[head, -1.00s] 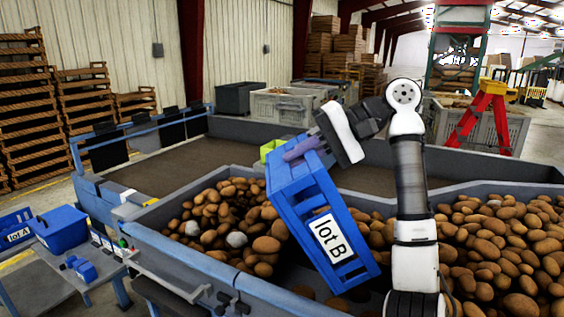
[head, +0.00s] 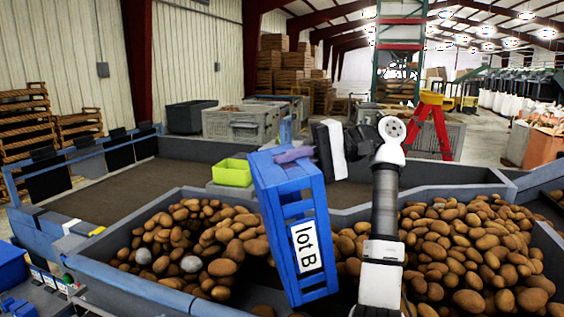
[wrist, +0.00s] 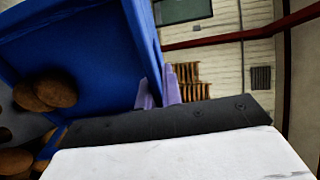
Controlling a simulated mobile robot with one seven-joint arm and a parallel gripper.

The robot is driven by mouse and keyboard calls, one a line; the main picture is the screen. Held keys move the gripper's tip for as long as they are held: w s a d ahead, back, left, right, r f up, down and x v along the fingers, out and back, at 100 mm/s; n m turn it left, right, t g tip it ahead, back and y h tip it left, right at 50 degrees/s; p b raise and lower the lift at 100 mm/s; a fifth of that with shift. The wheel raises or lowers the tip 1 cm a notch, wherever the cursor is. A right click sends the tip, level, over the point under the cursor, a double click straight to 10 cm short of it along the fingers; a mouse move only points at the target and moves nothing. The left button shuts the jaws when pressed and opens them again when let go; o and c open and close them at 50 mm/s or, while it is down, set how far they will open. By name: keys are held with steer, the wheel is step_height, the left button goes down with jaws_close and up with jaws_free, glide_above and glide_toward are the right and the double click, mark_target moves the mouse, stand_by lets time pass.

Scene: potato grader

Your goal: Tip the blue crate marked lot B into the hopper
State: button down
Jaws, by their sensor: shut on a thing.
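The blue crate marked lot B (head: 270,200) hangs steeply tipped over the hopper (head: 150,280), its white label facing me. My gripper (head: 292,155) is shut on the crate's upper rim with its purple fingers. In the wrist view the fingers (wrist: 160,92) pinch the edge of the blue wall (wrist: 85,50). Brown potatoes (wrist: 48,90) show against the crate's blue inside there; more lie at the lower left, and I cannot tell if those are in the crate. Potatoes (head: 205,225) lie in the hopper on both sides of the crate. The crate's lower end hides part of the hopper.
A small lime-green bin (head: 232,173) stands behind the crate. Another blue crate (head: 12,267) is cut off at the left edge. Grey bins (head: 240,124) and a red stepladder (head: 432,125) stand farther back. The hopper's near rim runs along the bottom left.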

steer(key=w+d+g+y, duration=0.1)
steer(key=w+d+y, duration=0.1)
steer(key=d, duration=0.5)
steer(key=shift+d+f+y, duration=0.25)
steer(key=shift+y, duration=0.45)
step_height(320, 180, up, 5)
steer(key=s+a+f+t+h, duration=0.1)
steer(key=a+h, duration=0.3)
steer(key=a, duration=0.6)
steer(key=s+a+f+t+h, duration=0.1)
steer(key=s+a+h, duration=0.3)
steer(key=a, duration=0.6)
steer(key=shift+s+f+t+h, duration=0.2)
steer(key=shift+f+t+h, duration=0.1)
steer(key=shift+f+h, duration=0.45)
steer(key=shift+a, duration=0.1)
steer(key=s+a+f+t+h, duration=0.1)
steer(key=a+f+h, duration=0.3)
steer(key=f, duration=0.5)
steer(key=s+a+f+t+h, duration=0.1)
steer(key=s+a+f+h, duration=0.1)
steer(key=a+f+h, duration=0.3)
step_height(320, 180, down, 4)
steer(key=shift+a+r, duration=0.1)
steer(key=shift+a, duration=0.85)
